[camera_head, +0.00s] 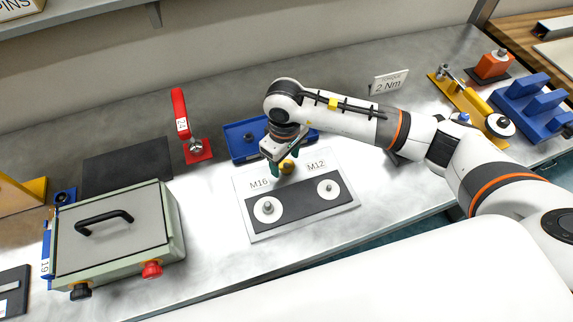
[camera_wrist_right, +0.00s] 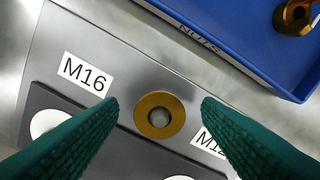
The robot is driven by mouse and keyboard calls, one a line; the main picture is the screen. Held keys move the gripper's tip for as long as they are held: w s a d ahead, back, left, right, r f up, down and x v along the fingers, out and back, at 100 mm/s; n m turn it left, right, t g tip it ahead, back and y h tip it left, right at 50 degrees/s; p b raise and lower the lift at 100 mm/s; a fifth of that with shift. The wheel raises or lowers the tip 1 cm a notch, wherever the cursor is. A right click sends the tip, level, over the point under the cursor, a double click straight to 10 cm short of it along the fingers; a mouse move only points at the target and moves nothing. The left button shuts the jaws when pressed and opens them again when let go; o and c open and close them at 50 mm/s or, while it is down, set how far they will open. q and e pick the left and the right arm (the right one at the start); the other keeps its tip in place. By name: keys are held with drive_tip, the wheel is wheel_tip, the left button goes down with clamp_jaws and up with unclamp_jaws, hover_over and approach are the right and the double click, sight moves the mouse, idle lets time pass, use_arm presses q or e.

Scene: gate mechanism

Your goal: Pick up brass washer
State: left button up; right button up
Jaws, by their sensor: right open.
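The brass washer (camera_head: 287,167) is a gold-coloured ring on the light plate (camera_head: 247,186) between the M16 and M12 labels. In the right wrist view the washer (camera_wrist_right: 177,114) shows whole, with a grey centre in its hole. My right gripper (camera_head: 284,160) is open above it. Its two green fingers stand on either side of the washer in the wrist view, with clear space between each finger and the ring. In the head view the fingers partly hide the washer. I cannot tell the exact height of the fingertips above the plate. My left gripper is not in view.
A dark strip with two white discs (camera_head: 268,208) and metal posts lies in front of the washer. A blue tray (camera_head: 238,153), holding a brass-coloured part (camera_wrist_right: 296,16) in the wrist view, stands behind. A red-handled clamp (camera_head: 181,115) and a lidded box (camera_head: 110,240) are at the left.

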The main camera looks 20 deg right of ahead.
idle(0.4)
drive_tip(key=c, duration=1.1)
drive_tip(key=shift+o, duration=0.2)
